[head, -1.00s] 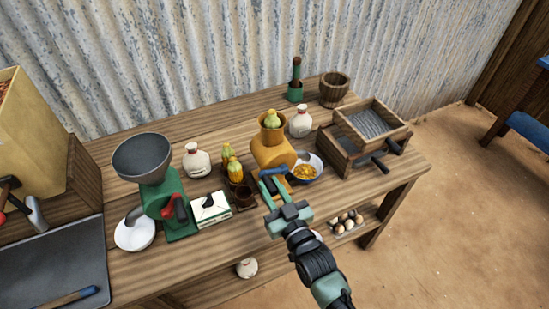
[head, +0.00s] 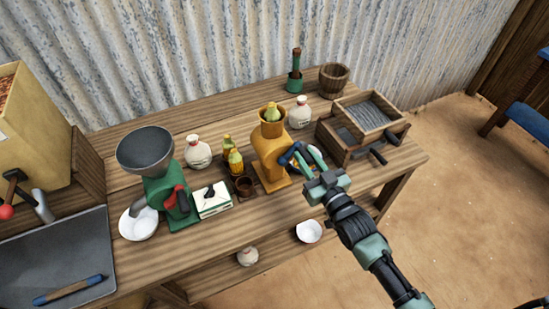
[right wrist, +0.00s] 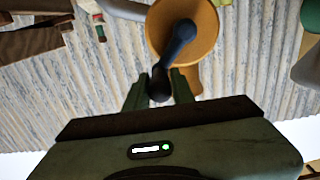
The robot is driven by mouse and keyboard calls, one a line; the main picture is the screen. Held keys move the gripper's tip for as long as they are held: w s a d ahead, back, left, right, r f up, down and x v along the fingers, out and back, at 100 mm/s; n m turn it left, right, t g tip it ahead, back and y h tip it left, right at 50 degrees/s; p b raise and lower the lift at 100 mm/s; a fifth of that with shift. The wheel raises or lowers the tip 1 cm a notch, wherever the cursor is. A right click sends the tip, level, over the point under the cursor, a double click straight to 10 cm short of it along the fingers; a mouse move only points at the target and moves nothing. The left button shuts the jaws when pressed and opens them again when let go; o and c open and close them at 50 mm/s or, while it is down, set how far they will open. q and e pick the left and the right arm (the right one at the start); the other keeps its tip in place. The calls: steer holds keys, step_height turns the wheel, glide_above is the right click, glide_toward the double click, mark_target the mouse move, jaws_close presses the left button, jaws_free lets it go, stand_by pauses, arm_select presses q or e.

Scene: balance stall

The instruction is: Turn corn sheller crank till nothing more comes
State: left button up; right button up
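The yellow corn sheller (head: 268,158) stands on the wooden table, with a corn cob (head: 271,113) upright in its top funnel. Its blue crank (head: 290,153) points to the right in the head view. My right gripper (head: 311,165) is at the crank's end. In the right wrist view, the dark crank handle (right wrist: 160,84) sits between my two green fingers, which look closed on it. The bowl of kernels beside the sheller is almost wholly hidden behind my gripper. My left gripper is not in view.
Left of the sheller stand corn cobs (head: 236,162), a brown cup (head: 245,187), a white box (head: 213,200) and a green grinder (head: 160,190). A wooden crate (head: 369,118) is close on the right. A white bowl (head: 309,231) is on the lower shelf.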

steer(key=o, duration=0.5)
steer(key=shift+s, duration=0.1)
steer(key=shift+p+v, duration=1.1)
steer(key=shift+v, duration=1.25)
steer(key=shift+p+v, duration=0.45)
steer(key=shift+v, duration=1.15)
